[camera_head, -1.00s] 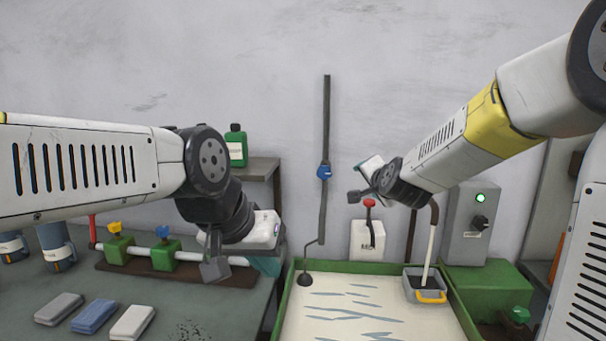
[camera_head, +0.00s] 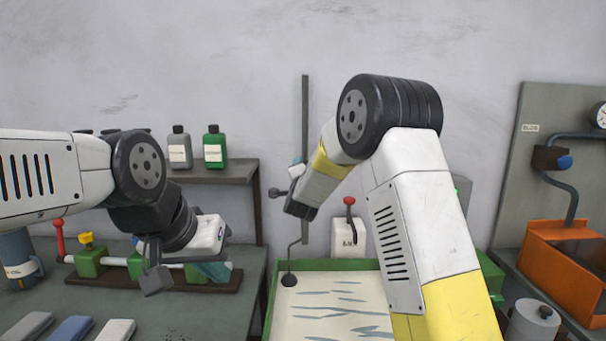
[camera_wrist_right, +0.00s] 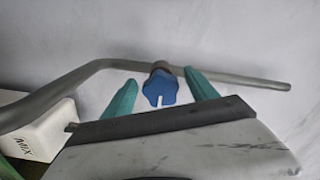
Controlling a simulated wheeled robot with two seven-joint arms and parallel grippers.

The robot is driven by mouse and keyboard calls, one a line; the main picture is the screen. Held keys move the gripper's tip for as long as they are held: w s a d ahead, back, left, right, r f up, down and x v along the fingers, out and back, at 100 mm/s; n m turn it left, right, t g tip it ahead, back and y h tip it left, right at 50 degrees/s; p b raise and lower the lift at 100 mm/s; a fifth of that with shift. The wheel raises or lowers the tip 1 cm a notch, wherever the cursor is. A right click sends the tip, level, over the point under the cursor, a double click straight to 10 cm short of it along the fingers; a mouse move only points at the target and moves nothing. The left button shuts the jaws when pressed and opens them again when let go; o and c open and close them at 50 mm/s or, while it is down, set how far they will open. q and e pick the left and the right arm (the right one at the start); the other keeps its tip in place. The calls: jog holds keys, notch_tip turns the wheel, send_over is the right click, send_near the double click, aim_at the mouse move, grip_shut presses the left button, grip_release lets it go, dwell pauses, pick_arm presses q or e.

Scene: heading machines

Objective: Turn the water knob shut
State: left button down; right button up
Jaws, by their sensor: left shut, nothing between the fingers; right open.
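The blue knob (camera_wrist_right: 160,88) sits on a grey pipe (camera_wrist_right: 245,78), which stands upright on the wall in the head view (camera_head: 305,110). In the head view the knob is almost wholly covered by my right gripper. My right gripper (camera_wrist_right: 161,97) is open, its two teal fingertips apart on either side of the knob in the right wrist view. Gaps show between knob and fingers; I cannot tell the depth between them. My left gripper (camera_head: 212,272) is shut and empty, above the bench at the left.
A green-edged tray (camera_head: 315,265) lies below. Green valve blocks (camera_head: 90,262) are beside my left gripper. An orange bin (camera_head: 565,265) and another blue knob (camera_head: 563,162) are at right.

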jog(key=shift+w, duration=0.35)
jog(key=c, duration=1.4)
jog(key=shift+o, duration=0.2)
